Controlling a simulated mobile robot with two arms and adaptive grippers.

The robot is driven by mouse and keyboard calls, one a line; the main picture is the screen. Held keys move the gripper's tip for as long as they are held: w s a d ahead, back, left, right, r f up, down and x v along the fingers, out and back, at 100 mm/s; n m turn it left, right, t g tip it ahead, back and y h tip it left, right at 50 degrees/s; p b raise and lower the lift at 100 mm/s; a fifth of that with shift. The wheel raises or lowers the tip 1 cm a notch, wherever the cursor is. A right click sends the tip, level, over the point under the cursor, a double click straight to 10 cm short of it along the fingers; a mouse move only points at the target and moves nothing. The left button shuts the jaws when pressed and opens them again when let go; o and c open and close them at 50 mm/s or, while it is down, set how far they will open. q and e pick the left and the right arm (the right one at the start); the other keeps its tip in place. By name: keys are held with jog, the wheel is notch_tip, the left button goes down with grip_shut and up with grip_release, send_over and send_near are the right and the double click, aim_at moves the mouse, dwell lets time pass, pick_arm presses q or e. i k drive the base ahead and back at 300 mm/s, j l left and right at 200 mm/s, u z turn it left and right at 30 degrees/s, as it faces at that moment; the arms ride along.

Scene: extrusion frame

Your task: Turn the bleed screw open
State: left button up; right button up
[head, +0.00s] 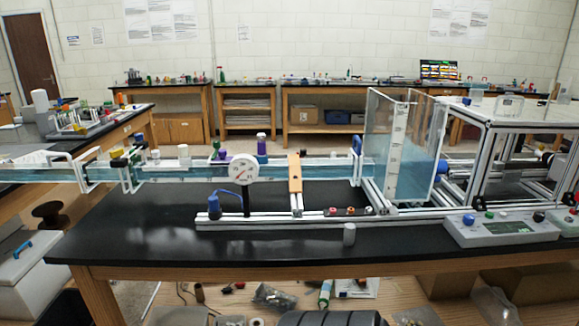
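A clear water-filled channel (320,172) runs across the bench to a clear tank (405,150) on an aluminium extrusion frame (330,221). A round white dial gauge (244,168) stands in front of the channel, with a blue fitting (214,206) on a curled blue tube beside it. Small purple (262,148), green-topped (217,149) and white (183,155) fittings stand along the channel's top. I cannot tell which small part is the bleed screw, or whether it is open. Neither of my grippers is in view.
The black bench top (140,230) is clear at its front left. A control box (500,229) with knobs sits at the right. Loose items lie on the lower shelf (270,297).

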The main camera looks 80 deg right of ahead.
aim_at(154, 153)
jog(key=z, duration=2.1)
jog(key=i+l+u, duration=0.25)
jog(key=i, duration=0.3)
jog(key=i+l+u, duration=0.2)
jog(key=i, duration=0.3)
